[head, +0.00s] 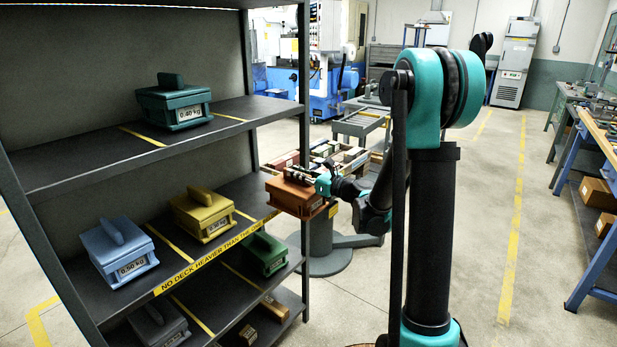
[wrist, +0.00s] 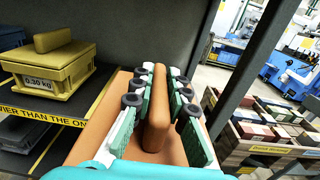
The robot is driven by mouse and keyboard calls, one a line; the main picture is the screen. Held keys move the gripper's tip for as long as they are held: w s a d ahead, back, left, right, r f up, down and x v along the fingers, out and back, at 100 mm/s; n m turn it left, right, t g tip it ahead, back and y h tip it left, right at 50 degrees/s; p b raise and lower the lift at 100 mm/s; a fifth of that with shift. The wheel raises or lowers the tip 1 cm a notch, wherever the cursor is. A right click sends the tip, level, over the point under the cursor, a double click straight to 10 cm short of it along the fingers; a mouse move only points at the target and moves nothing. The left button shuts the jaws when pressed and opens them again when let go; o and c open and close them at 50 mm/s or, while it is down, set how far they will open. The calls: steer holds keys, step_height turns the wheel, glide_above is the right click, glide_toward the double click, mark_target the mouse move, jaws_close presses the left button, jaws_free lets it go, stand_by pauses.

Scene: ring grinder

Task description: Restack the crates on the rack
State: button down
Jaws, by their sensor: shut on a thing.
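My gripper (head: 322,184) is shut on the handle of an orange crate (head: 296,197) at the right end of the rack's middle deck; whether the crate touches the deck is unclear. The wrist view shows both fingers (wrist: 158,88) around the crate's upright handle (wrist: 157,120). A dark green crate (head: 172,105) marked 0.40 kg is on the upper deck. A blue crate (head: 122,252) marked 0.50 kg and a yellow crate (head: 202,214) are on the middle deck; the yellow one reads 0.30 kg in the wrist view (wrist: 45,75). A green crate (head: 266,254) and a grey crate (head: 158,325) sit lower.
The rack's front right post (head: 304,110) stands close to the held crate. Yellow lines divide the decks. The upper deck's right side is bare. Bins of blocks (wrist: 265,130) stand beyond.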

steer(key=f+x, duration=0.1)
steer(key=x, duration=1.9)
steer(key=shift+d+f, duration=0.1)
steer(key=shift+f, duration=0.6)
stand_by(0.6)
steer(key=c, duration=1.4)
jaws_free()
